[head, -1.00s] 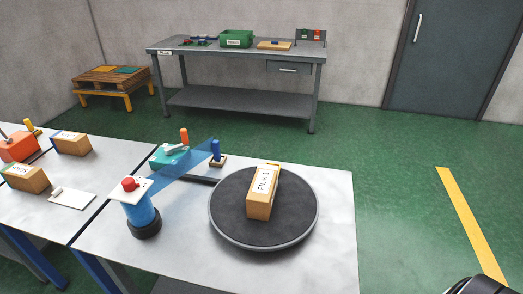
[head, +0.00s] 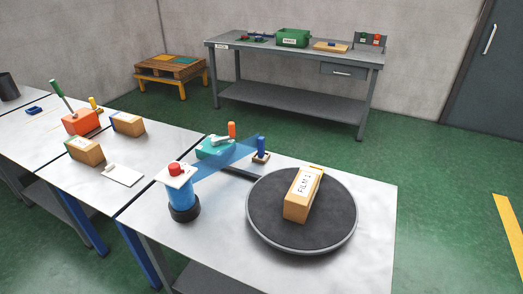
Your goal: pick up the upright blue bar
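An upright blue bar (head: 262,146) stands on a small wooden base (head: 261,158) near the back edge of the near table, behind the turntable. A sheet of translucent blue film (head: 228,158) reaches close to it; I cannot tell whether they touch. Neither of my grippers shows in the head view.
A round dark turntable (head: 268,229) bears a box labelled FILM (head: 298,203). A blue film roll with a red knob (head: 183,192) and a teal device with an orange handle (head: 216,148) stand nearby. More tables with boxes continue left; a grey workbench (head: 290,97) stands behind.

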